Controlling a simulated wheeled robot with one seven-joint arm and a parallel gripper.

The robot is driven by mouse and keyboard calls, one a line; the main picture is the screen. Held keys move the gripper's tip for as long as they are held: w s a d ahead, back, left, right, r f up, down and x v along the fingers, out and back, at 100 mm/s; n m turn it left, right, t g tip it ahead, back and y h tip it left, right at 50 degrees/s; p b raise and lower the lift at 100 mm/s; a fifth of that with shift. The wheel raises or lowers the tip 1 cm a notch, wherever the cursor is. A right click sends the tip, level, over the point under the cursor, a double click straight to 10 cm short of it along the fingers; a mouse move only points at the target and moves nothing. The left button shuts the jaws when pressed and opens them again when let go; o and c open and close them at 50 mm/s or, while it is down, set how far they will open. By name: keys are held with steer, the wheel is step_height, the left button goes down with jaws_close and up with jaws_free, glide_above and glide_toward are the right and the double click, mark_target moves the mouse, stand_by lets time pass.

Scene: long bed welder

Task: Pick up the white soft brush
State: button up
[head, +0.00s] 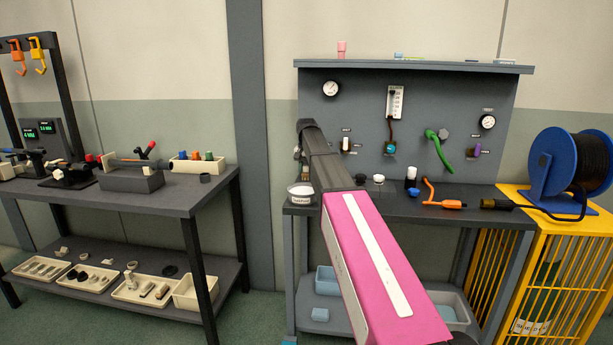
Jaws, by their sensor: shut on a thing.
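My gripper (304,164) is at the end of my arm, pointing down over the left end of the right-hand bench. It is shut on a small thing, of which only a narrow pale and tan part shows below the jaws. This looks like the white soft brush (305,175), but it is too small to see clearly. It is just above or behind a round white labelled tub (301,194); I cannot tell whether they touch. My arm hides part of the bench behind it.
The bench (410,207) holds a black cup (359,179), a white-topped cup (378,180), a bottle (410,178) and an orange torch (445,203). A panel with gauges stands behind. A blue cable reel (553,165) is at right. Another bench (196,198) stands left across a gap.

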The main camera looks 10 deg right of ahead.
glide_toward(303, 192)
steer(key=w, duration=0.1)
steer(key=w+d+r, duration=0.1)
steer(key=w+r, duration=0.1)
steer(key=shift+d, duration=0.35)
steer(key=shift+o, duration=0.9)
steer(key=shift+s+a+f, duration=0.35)
steer(key=shift+s+a, duration=0.1)
steer(key=shift+s, duration=0.25)
steer(key=shift+s+a+f, duration=0.3)
steer(key=shift+s+a, duration=0.1)
steer(key=shift+s, duration=0.25)
steer(key=shift+c, duration=0.2)
steer(key=shift+f, duration=2.9)
steer(key=shift+f, duration=0.65)
step_height(303, 192, up, 7)
